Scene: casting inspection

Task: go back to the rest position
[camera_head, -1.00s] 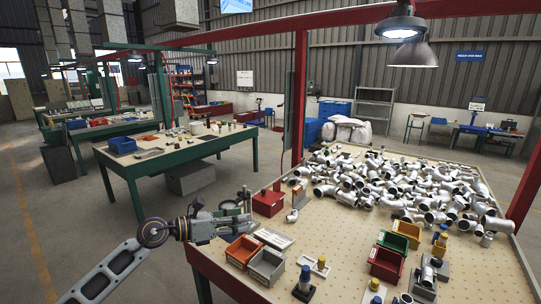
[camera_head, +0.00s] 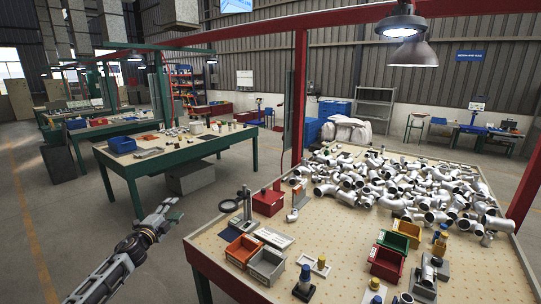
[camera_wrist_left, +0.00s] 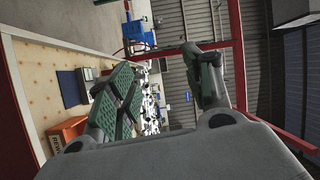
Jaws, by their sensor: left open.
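My left gripper (camera_head: 172,212) is off the left edge of the near workbench (camera_head: 460,272) in the head view, over the floor. Its jaws are open with nothing between them. In the left wrist view its two green-padded fingers (camera_wrist_left: 165,95) stand apart, with the bench edge at the left. My left arm comes in from the lower left. My right gripper does not show.
A green-legged table (camera_head: 135,166) stands behind. Floor between is clear.

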